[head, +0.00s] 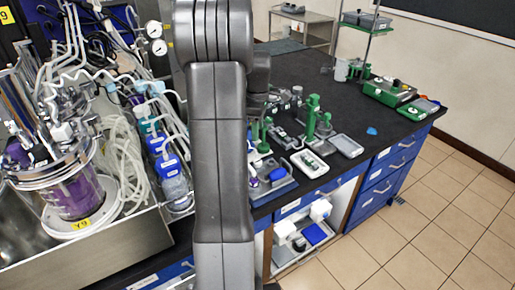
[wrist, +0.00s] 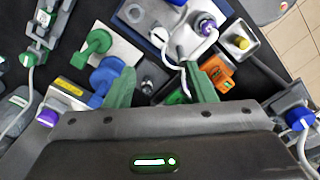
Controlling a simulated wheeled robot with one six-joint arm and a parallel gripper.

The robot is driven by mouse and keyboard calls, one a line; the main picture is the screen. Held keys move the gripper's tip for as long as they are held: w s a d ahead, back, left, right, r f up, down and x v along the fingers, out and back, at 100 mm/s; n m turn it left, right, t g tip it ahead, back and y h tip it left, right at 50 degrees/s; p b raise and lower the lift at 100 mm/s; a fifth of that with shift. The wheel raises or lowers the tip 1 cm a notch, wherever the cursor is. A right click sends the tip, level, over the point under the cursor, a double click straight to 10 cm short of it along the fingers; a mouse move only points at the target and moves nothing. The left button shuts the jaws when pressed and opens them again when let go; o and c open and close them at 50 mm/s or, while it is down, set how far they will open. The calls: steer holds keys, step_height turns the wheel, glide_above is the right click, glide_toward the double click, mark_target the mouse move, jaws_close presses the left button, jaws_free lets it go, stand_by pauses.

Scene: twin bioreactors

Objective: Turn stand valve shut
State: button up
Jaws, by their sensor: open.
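In the wrist view my gripper (wrist: 160,88) is open, its two green fingers apart with nothing between the tips. A blue knob-like part (wrist: 107,76) lies beside the left finger, partly hidden by it. A green handle (wrist: 97,42) on a pale plate lies just beyond it. I cannot tell which of these is the stand valve. A small grey round fitting (wrist: 148,86) shows between the fingers. In the head view my arm covers the gripper. Green upright stands (head: 311,118) stand on the black bench to the right of the arm.
A bioreactor vessel (head: 75,195) with tangled tubing fills the left.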

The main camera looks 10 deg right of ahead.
mark_target(258, 161)
step_height(258, 161, down, 14)
steer(key=shift+r+p, duration=0.1)
steer(key=shift+p, duration=1)
steer(key=c, duration=1)
